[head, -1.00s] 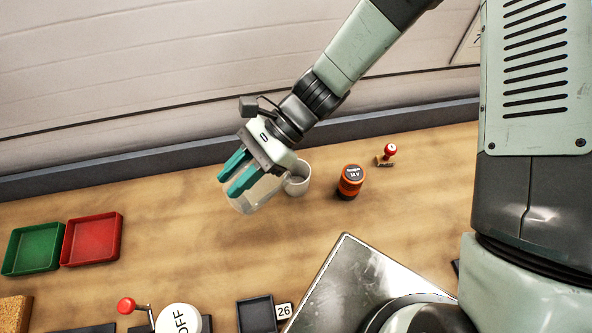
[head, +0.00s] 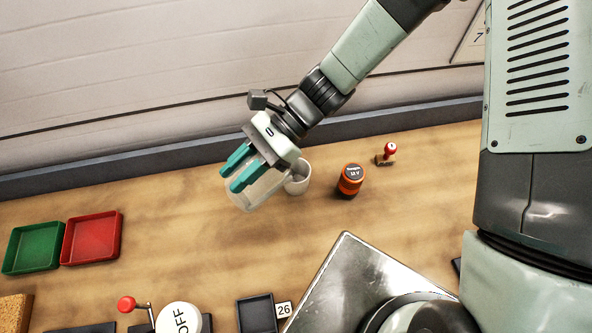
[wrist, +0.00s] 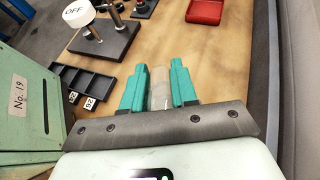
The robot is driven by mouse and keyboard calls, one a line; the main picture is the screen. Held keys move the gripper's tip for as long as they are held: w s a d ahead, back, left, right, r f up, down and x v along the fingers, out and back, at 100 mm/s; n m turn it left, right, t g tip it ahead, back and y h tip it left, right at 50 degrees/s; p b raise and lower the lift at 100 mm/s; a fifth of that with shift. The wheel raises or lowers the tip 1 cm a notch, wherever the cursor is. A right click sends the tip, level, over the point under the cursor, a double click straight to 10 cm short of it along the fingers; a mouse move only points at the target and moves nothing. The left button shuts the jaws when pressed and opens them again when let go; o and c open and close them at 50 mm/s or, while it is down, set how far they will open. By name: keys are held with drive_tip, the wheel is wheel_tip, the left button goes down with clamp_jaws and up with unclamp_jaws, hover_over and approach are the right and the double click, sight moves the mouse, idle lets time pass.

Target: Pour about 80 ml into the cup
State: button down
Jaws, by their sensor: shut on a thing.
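My gripper (head: 231,179) has teal fingers and is shut on a clear, see-through vessel (head: 256,194), which is tilted and held above the table. In the wrist view the vessel (wrist: 159,88) shows between the two fingers. I cannot tell how much liquid is in it. A pale grey cup (head: 301,181) stands upright on the table, just right of the vessel in the head view and partly hidden by the gripper and vessel. I cannot see the level inside the cup, nor any stream of liquid.
An orange and black canister (head: 350,181) and a red-knobbed stamp (head: 386,154) stand right of the cup. Green (head: 33,248) and red (head: 92,238) trays lie at left. An OFF button (head: 180,319) and a dark tray (head: 257,315) are in front. The wooden table's middle is clear.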

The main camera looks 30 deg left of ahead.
sight(230, 194)
drive_tip(key=shift+w+d+r+g+p, duration=0.2)
drive_tip(key=shift+w+r+g+p, duration=0.2)
drive_tip(key=shift+w+r+g, duration=0.2)
idle(0.9)
drive_tip(key=s+f+t, duration=0.1)
drive_tip(key=f+t, duration=0.1)
drive_tip(key=s+a+f+t+h, duration=0.1)
drive_tip(key=s+t, duration=0.1)
drive_tip(key=shift+s+f, duration=0.1)
drive_tip(key=shift+f, duration=0.3)
drive_tip(key=shift+s+a+f+t+h, duration=0.1)
drive_tip(key=shift+s+f+t+h, duration=0.1)
drive_tip(key=shift+f+t, duration=0.25)
drive_tip(key=shift+s+a+f+t+h, duration=0.1)
drive_tip(key=shift+s+f+t, duration=0.05)
drive_tip(key=shift+f+t, duration=0.25)
drive_tip(key=shift+f, duration=0.1)
idle(0.8)
